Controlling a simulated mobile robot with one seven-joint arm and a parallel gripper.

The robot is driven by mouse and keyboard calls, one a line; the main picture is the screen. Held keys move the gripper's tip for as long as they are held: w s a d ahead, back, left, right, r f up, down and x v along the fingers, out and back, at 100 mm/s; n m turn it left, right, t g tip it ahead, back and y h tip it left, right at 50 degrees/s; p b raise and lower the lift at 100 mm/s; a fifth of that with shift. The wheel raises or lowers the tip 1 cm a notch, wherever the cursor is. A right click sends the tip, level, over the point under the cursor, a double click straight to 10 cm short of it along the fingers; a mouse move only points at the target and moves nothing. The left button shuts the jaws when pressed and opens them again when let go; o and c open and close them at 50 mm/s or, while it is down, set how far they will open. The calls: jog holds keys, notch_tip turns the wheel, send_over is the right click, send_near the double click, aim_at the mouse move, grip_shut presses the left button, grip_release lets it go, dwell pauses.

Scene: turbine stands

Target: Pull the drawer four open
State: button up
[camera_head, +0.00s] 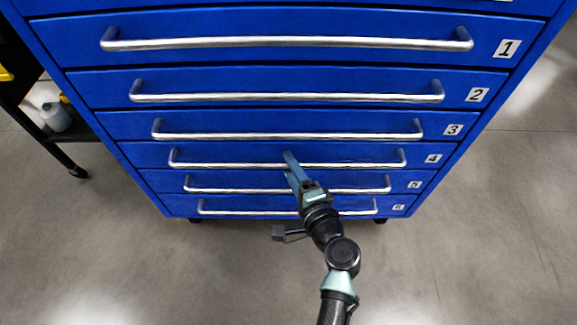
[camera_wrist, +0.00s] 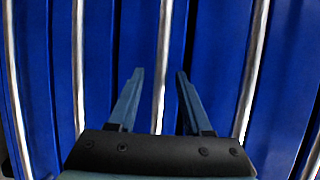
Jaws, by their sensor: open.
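Drawer four (camera_head: 355,155) is a blue front with a small "4" label at its right end. It sits flush with its neighbours and looks closed. Its long silver handle (camera_head: 230,165) runs across the front. The fingers show no contact with the bar. How deep the bar lies between them is hard to tell.
Drawers one (camera_head: 285,42), two (camera_head: 287,93) and three (camera_head: 287,130) with like handles are above; drawers five (camera_head: 230,180) and six (camera_head: 240,205) are below, partly behind my arm. A dark cart (camera_head: 40,130) with a bottle stands left. The grey floor in front is clear.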

jog(key=shift+w+a+f, duration=0.1)
jog(key=shift+w+a, duration=0.2)
jog(key=shift+w, duration=0.3)
grip_shut()
jog(key=shift+d, duration=0.1)
dwell(1.0)
